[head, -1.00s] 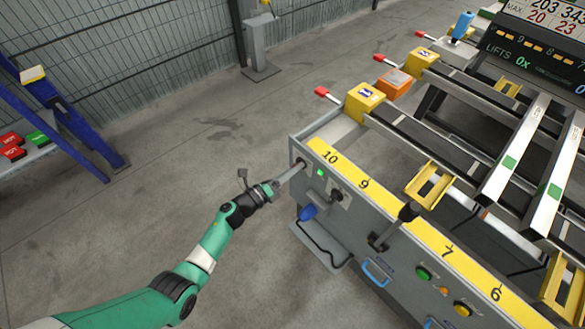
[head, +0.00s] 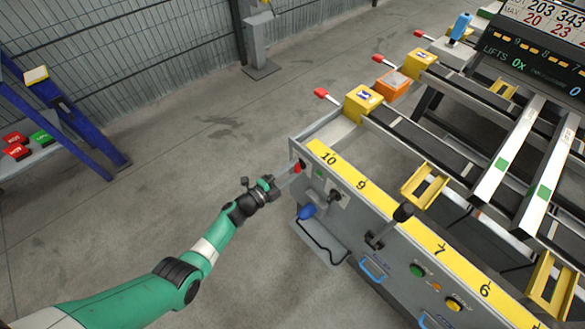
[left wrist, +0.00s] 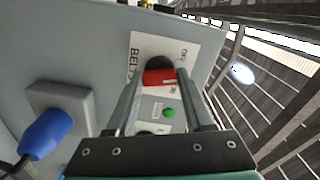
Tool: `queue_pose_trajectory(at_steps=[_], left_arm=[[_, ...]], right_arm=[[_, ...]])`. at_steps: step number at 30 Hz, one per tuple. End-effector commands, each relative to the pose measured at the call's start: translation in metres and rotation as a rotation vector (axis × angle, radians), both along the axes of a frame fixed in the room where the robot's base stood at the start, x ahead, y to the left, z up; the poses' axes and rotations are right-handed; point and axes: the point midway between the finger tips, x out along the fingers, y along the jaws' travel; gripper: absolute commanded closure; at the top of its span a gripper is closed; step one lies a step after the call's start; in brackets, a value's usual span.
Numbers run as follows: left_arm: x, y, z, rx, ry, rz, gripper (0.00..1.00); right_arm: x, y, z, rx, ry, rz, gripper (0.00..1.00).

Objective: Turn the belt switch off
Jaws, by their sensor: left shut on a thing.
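The belt switch is a red handle (left wrist: 160,76) on a white plate (left wrist: 148,48) marked BELT, with OFF lettering near its upper right. In the head view the red handle (head: 298,168) shows at the left end of the grey table front. My left gripper (head: 293,172) reaches it from the left. In the left wrist view my left gripper (left wrist: 161,82) has one finger on each side of the handle and is shut on it. A green lamp (left wrist: 168,113) sits below the handle and looks dull in the head view. My right gripper is not in view.
A blue plug (left wrist: 45,135) sticks out beside the switch plate. Black levers (head: 403,212), a green button (head: 417,270) and a yellow button (head: 454,304) lie further right along the front. The floor (head: 150,215) left of the table is clear.

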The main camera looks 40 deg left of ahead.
Motion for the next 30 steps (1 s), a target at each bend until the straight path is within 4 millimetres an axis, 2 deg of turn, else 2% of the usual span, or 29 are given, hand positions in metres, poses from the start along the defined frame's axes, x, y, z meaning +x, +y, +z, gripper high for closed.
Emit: queue_pose_trajectory(at_steps=[15, 30], left_arm=[[0.0002, 0.0000, 0.0011, -0.403, 0.021, -0.001, 1.00], [0.0003, 0.0000, 0.0006, -0.513, 0.026, -0.001, 1.00]], right_arm=[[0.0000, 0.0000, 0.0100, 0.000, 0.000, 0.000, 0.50], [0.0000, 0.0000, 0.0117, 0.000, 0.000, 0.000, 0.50]])
